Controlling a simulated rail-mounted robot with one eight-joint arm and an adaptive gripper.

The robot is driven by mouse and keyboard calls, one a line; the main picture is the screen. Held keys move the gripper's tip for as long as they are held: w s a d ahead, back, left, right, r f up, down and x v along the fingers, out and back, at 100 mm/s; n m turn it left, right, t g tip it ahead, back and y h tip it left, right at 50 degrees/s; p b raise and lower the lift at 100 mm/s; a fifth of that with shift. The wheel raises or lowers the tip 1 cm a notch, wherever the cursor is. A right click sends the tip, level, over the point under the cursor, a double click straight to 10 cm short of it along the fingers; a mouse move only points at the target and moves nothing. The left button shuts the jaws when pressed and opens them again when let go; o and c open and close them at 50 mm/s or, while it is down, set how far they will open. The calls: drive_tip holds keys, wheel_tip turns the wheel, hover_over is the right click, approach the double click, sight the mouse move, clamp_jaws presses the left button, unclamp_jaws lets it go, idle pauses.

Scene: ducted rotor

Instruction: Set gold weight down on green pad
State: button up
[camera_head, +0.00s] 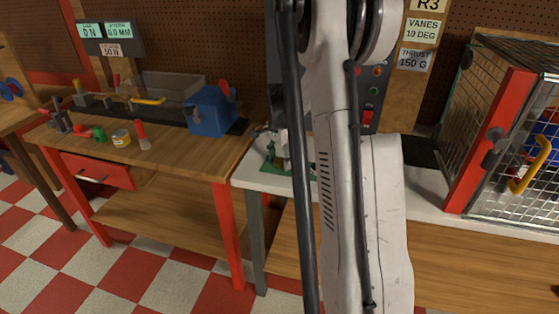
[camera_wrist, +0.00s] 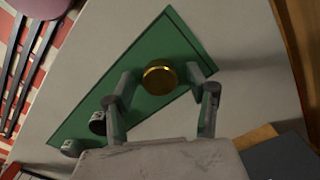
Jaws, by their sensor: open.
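The gold weight (camera_wrist: 161,81) is a small round brass-coloured disc. In the wrist view it appears over the green pad (camera_wrist: 172,32), between my fingers; whether it rests fully on the pad is hard to tell. My gripper (camera_wrist: 160,74) is open, with a finger on each side of the weight and visible gaps between. In the head view, a bit of the green pad (camera_head: 271,168) shows on the pale bench, left of my arm, which hides most of that area. The gold weight cannot be made out there.
A dark weight (camera_wrist: 97,123) and a grey one (camera_wrist: 70,147) stand near the pad's lower left end. Left in the head view is a wooden workbench (camera_head: 165,160) with a blue box (camera_head: 211,112). A red-framed wire cage (camera_head: 490,140) stands at right.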

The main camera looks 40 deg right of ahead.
sight(279, 160)
wheel_tip(279, 160, up, 12)
drive_tip(key=s+a+r+n+t, duration=0.15)
drive_tip(key=a+r+n, duration=0.35)
drive_tip(key=a, duration=0.6)
drive_tip(key=s+a+n+t, duration=0.2)
drive_tip(key=s+a+n, duration=0.4)
drive_tip(key=s+a, duration=0.4)
drive_tip(key=s+a+n+t, duration=0.3)
drive_tip(key=s+a+n, duration=0.4)
drive_tip(key=a, duration=0.7)
drive_tip(key=s, duration=0.2)
drive_tip(key=shift+s+a+r+t+p, duration=0.3)
drive_tip(key=shift+s+a+r+t, duration=0.05)
drive_tip(key=shift+s, duration=0.05)
drive_tip(key=shift+d, duration=0.1)
idle(0.5)
